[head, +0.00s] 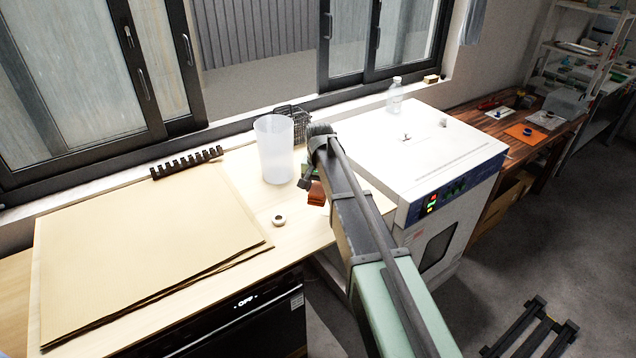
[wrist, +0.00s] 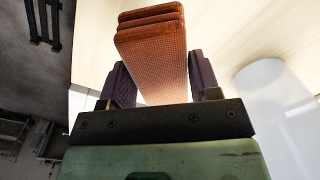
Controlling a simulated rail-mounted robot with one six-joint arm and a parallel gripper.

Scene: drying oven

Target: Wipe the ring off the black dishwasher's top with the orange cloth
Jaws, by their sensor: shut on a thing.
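The orange cloth (head: 316,194) is folded in thick layers and hangs below my gripper (head: 311,182) at the right part of the wooden top. In the wrist view, the cloth (wrist: 150,45) sits between the two dark fingers of my gripper (wrist: 158,85), which is shut on it. I cannot tell whether the cloth touches the top. The black dishwasher (head: 250,325) stands under the pale wooden top (head: 262,257), its front display lit. No ring mark is clear on the top; my arm hides part of it.
A translucent cup (head: 274,150) stands close left of the cloth; it also shows in the wrist view (wrist: 280,105). A small white roll (head: 279,220) lies in front. Cardboard sheets (head: 140,245) cover the left. A white oven (head: 420,155) bearing a bottle (head: 394,97) stands right.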

